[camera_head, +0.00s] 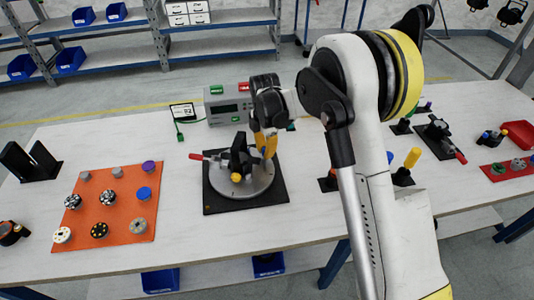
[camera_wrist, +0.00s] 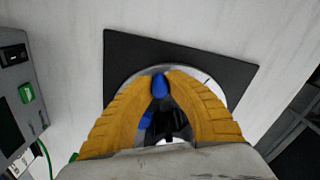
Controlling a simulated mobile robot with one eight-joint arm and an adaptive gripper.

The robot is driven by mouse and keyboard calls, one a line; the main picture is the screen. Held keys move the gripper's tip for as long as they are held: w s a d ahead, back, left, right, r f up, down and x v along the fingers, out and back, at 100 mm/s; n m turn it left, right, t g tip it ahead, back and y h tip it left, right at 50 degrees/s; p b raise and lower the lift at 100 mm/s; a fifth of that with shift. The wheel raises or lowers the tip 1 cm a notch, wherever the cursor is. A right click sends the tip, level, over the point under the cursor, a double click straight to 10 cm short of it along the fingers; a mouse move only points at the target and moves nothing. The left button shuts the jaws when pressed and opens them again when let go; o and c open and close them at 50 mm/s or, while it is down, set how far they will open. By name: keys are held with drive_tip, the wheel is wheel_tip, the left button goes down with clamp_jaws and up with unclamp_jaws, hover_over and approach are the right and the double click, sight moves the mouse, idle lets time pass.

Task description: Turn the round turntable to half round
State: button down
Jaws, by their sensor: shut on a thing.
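The round turntable (camera_head: 258,190) is a grey disc on a black square base plate (camera_head: 222,206). It carries a black fixture (camera_head: 240,155) with a yellow spot near its front and a red-tipped lever (camera_head: 197,157) sticking out left. My gripper (camera_head: 267,150) reaches down over the disc's back right side. In the wrist view my gripper's yellow fingers (camera_wrist: 161,76) are closed around a blue knob (camera_wrist: 160,88) near the disc's edge. The arm and fingers hide the knob in the head view. The fingers cover much of the disc in the wrist view.
A grey device (camera_head: 228,107) with green and red buttons stands behind the turntable, beside a small sign (camera_head: 183,112). An orange mat (camera_head: 120,215) with several round parts lies left. A black stand (camera_head: 30,162) is at far left. Yellow-topped and black parts stand right of my arm.

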sight(258, 153)
drive_tip(key=shift+w+a+n, duration=0.55)
drive_tip(key=shift+w+n, duration=0.1)
drive_tip(key=shift+n, duration=0.35)
drive_tip(key=shift+w+a+n, duration=0.55)
drive_tip(key=shift+w+n, duration=0.1)
drive_tip(key=shift+n, duration=0.35)
drive_tip(key=shift+w, duration=0.1)
drive_tip(key=c, duration=1.3)
unclamp_jaws()
wheel_tip(258, 153, up, 12)
